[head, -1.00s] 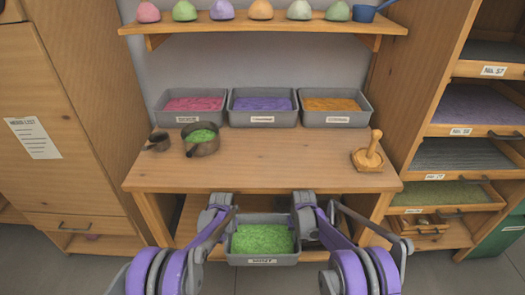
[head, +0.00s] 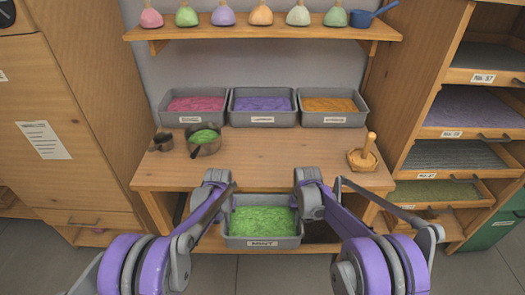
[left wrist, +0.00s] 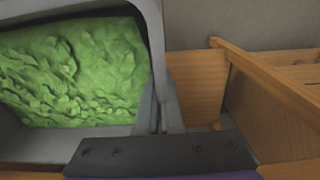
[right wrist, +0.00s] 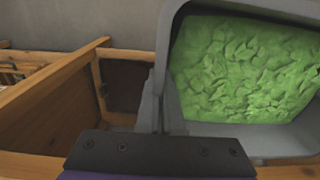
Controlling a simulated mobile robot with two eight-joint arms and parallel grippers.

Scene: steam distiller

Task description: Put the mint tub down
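The mint tub (head: 262,243) is a grey tub full of green leaves, with a label on its front. It hangs between my two grippers in front of the table's front edge. My left gripper (head: 224,205) is shut on its left wall, and the left wrist view shows the fingers (left wrist: 160,112) pinching the wall. My right gripper (head: 301,205) is shut on its right wall, and the fingers (right wrist: 152,112) show on that wall in the right wrist view. The tub looks roughly level. Whether its underside touches anything is hidden.
On the table (head: 285,160) stand tubs of pink (head: 192,121), purple (head: 262,120) and orange (head: 332,120) at the back. The table's front middle is bare.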

